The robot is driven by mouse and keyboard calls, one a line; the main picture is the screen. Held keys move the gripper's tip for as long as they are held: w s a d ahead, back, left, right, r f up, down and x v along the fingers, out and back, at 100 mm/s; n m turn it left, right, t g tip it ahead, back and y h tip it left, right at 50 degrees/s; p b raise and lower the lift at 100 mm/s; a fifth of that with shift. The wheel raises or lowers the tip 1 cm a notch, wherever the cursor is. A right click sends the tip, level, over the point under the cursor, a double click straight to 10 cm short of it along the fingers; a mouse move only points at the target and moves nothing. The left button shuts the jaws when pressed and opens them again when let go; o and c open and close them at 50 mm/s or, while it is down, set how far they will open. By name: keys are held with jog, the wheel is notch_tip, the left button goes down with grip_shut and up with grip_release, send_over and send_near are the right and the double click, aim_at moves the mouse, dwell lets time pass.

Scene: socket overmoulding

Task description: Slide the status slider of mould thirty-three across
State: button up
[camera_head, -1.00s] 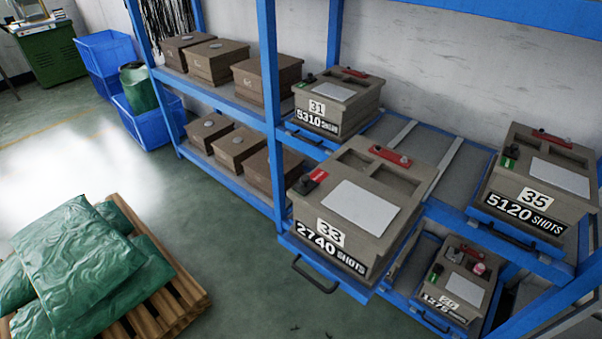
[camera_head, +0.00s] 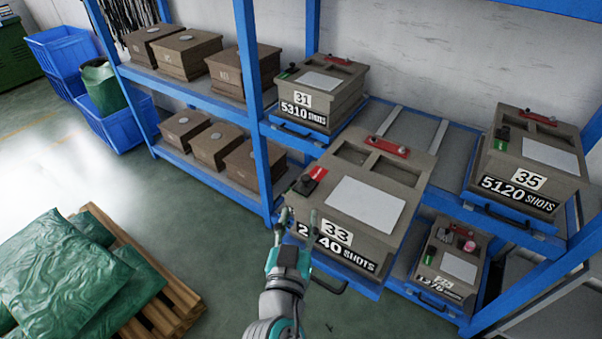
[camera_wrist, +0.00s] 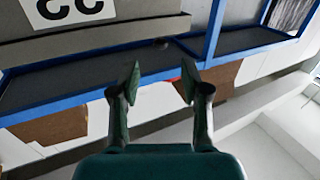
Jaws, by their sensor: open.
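Mould thirty-three (camera_head: 322,208) sits on a pulled-out blue shelf tray, its front marked 33 and 2740 shots, partly covered by my gripper. Its status slider (camera_head: 305,186) is a black knob at the near left corner of the top, with a red field (camera_head: 318,173) showing behind it. My gripper (camera_head: 298,217) is open and empty in front of the mould's front left, and appears apart from the slider. In the wrist view the open fingers (camera_wrist: 160,78) have nothing between them, and the 33 plate (camera_wrist: 66,10) is upside down at the top left. The slider is not discernible there.
Mould 31 (camera_head: 312,98) stands behind left and mould 35 (camera_head: 528,168) to the right, both with green showing at their sliders. A smaller mould (camera_head: 452,262) is on the lower level. A blue upright (camera_head: 245,60) stands left. Open floor lies between the rack and the pallet (camera_head: 165,290).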

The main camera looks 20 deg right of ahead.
aim_at(305, 181)
jog(key=shift+m+h, duration=0.5)
jog(key=x, duration=0.7)
jog(key=r+x, duration=0.1)
jog(key=x, duration=0.3)
jog(key=shift+w+a, duration=0.15)
jog(key=shift+a, duration=0.1)
grip_shut()
